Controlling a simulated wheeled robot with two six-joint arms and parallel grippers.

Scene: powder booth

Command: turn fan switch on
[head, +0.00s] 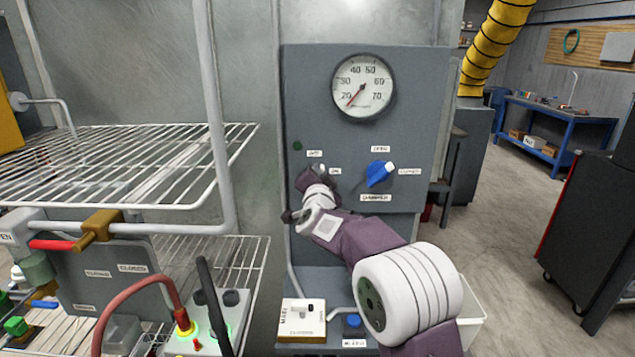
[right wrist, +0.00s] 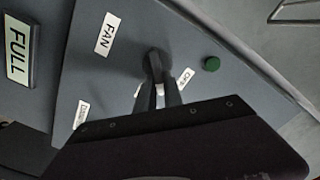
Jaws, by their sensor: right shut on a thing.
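The fan switch is mostly hidden by my gripper on the grey panel (head: 420,110). In the right wrist view, a dark switch part (right wrist: 154,57) shows at the fingertips, near the FAN label (right wrist: 107,34) and the OFF label (right wrist: 185,78). My right gripper (head: 318,177) is at the panel, below the gauge, and is shut on the fan switch. Its fingers also show in the right wrist view (right wrist: 159,82). The switch's exact position cannot be told. My left gripper is not in view.
A green lamp (head: 297,146) sits left of the switch and looks unlit. A blue damper knob (head: 380,173) is to its right, and a round gauge (head: 363,87) is above. A wire rack (head: 130,165) stands at the left. Open floor (head: 500,230) lies to the right.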

